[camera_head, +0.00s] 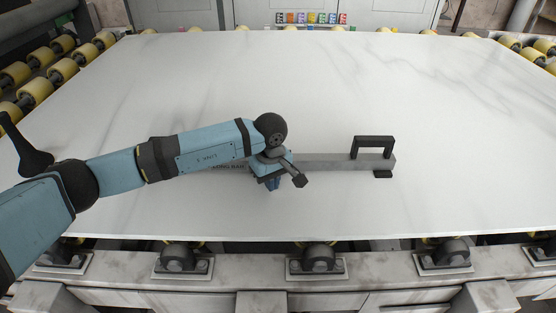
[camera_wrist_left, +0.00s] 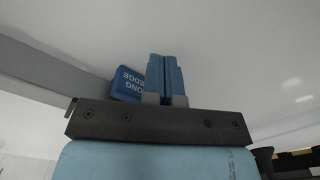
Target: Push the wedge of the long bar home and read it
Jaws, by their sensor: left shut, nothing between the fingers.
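The long bar (camera_head: 345,161) is a grey straight bar lying on the white slab, with a black handle (camera_head: 373,141) and a small dark foot near its right end. My left arm covers its left part. In the left wrist view the bar (camera_wrist_left: 50,72) runs in from the left. The blue wedge (camera_wrist_left: 127,84), with lettering that reads "LONG WEDGE", sits beside the bar there. My left gripper (camera_head: 272,184) is over the near side of the bar. Its blue fingers (camera_wrist_left: 165,78) are shut and empty, close beside the wedge; contact is unclear. Any readout is hidden.
The white slab (camera_head: 450,120) is broad and clear around the bar. Yellow rollers (camera_head: 35,94) line its left and right sides. A row of small coloured blocks (camera_head: 312,18) stands beyond the far edge. A metal frame (camera_head: 230,268) with roller mounts lies along the near edge.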

